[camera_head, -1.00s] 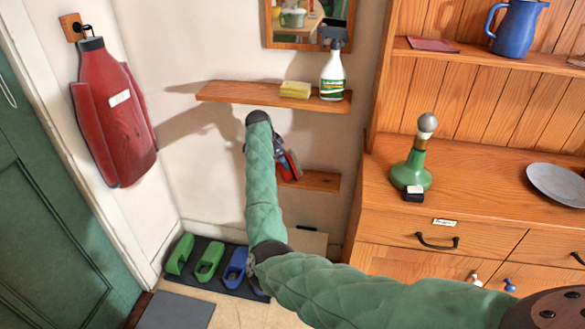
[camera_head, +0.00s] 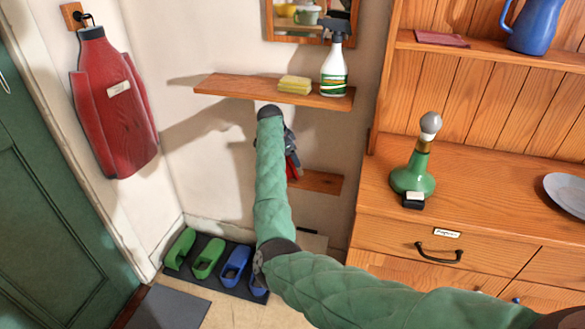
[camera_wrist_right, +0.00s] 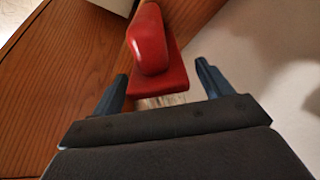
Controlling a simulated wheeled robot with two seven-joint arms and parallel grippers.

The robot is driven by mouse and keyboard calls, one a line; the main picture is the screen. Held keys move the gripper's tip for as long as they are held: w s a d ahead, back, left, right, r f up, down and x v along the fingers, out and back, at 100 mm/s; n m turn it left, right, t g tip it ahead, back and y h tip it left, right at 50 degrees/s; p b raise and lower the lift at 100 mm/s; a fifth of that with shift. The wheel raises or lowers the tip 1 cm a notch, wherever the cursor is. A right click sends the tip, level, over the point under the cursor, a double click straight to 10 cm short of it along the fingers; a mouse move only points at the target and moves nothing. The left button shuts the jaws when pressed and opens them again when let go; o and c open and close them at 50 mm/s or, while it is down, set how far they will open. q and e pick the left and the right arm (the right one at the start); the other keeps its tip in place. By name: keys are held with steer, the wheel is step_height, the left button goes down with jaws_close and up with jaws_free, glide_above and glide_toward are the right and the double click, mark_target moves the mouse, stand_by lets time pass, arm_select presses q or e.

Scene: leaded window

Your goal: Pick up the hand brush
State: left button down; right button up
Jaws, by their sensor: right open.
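The hand brush is red, with a rounded handle (camera_wrist_right: 148,42), a flat red block and pale bristles below it. In the right wrist view it sits between the two fingers of my right gripper (camera_wrist_right: 160,86), which is open, with a gap on each side. In the head view only a red sliver of the brush (camera_head: 293,168) shows, beside my green right arm and above the lower small shelf (camera_head: 318,181). My right gripper (camera_head: 288,145) is mostly hidden behind my forearm there. My left gripper is not in view.
An upper shelf (camera_head: 225,86) holds a yellow sponge (camera_head: 294,85) and a spray bottle (camera_head: 334,72). A wooden dresser (camera_head: 470,205) stands at right with a green bottle (camera_head: 413,180). Slippers (camera_head: 207,257) lie on a floor mat below. A pale item (camera_wrist_right: 110,4) shows at the wrist view's top.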

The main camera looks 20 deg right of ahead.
steer(key=shift+d+f, duration=0.1)
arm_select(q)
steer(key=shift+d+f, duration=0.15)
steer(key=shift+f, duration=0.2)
arm_select(e)
steer(key=c, duration=1.5)
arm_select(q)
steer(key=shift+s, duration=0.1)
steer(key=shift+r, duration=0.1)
